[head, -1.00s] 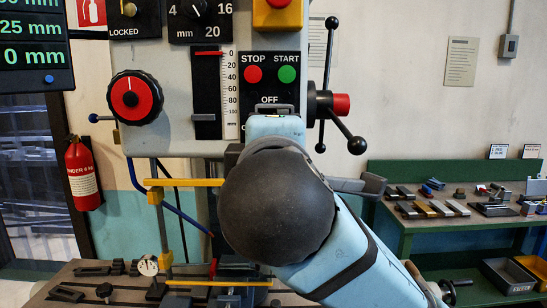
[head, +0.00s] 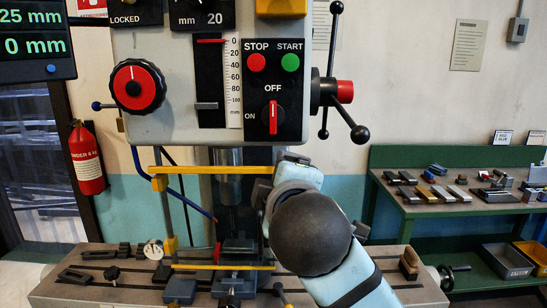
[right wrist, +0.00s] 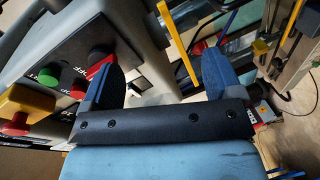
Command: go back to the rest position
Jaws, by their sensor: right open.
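The drill press (head: 180,60) stands in front of me, with a red rotary switch (head: 272,118) on its black panel. The switch handle is vertical, its upper end toward OFF. My right gripper (head: 270,180) is below that panel in the head view, largely hidden behind my own dark wrist joint. In the right wrist view my right gripper (right wrist: 165,68) has its two dark fingers wide apart with nothing held between them. The control panel is at the left of that view, close to one finger. My left gripper is not in view.
A yellow guard frame (head: 210,170) and a vise (head: 238,252) are just left of my right gripper. The spoked feed handle (head: 345,92) sticks out above right. A green workbench (head: 450,205) with metal parts stands at the right.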

